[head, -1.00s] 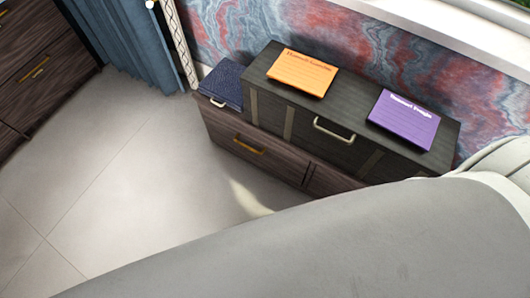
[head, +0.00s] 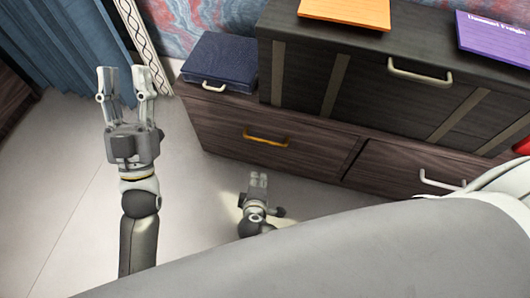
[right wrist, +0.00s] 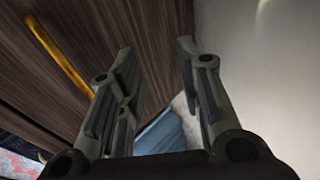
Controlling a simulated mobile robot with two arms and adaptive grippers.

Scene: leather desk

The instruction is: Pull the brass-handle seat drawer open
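The brass-handle drawer (head: 225,121) is the left drawer of a dark wood bench and looks shut. Its brass handle (head: 265,138) is a horizontal bar on the front; it also shows in the right wrist view (right wrist: 62,48), left of the fingers. My right gripper (head: 258,177) is low in front of this drawer, below the handle and apart from it. In the right wrist view its fingers (right wrist: 157,50) are spread with nothing between them. My left gripper (head: 122,76) is raised at the left, fingers up, open and empty.
A second drawer with a white handle (head: 442,181) is to the right. On the bench are a navy case (head: 220,62) and a dark chest (head: 300,75) bearing an orange book (head: 345,10) and a purple book (head: 495,35). A grey surface (head: 330,250) fills the foreground. Floor at left is clear.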

